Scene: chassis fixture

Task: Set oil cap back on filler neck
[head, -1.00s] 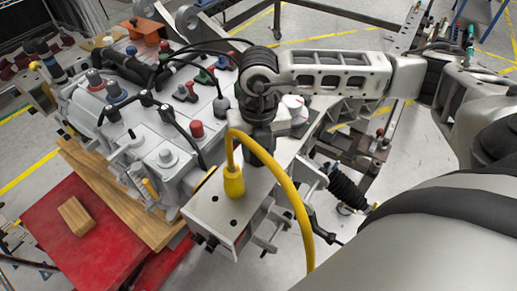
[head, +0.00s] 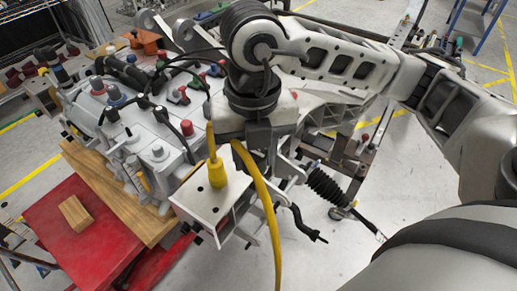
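My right gripper (head: 268,168) hangs pointing down from the arm that comes in from the right. It is over the right end of the grey engine block (head: 150,145), behind a white box-shaped bracket (head: 213,195). Its fingertips are partly hidden, and I cannot tell whether anything is between them. I cannot tell which part is the oil cap or the filler neck; either may be behind my wrist. My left gripper is not in view.
A yellow plug (head: 217,172) stands on the bracket, and a thick yellow cable (head: 267,205) runs close in front of my gripper. Black hoses (head: 185,60) arch over the engine. A red table (head: 75,235) with a wooden block (head: 76,213) is front left.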

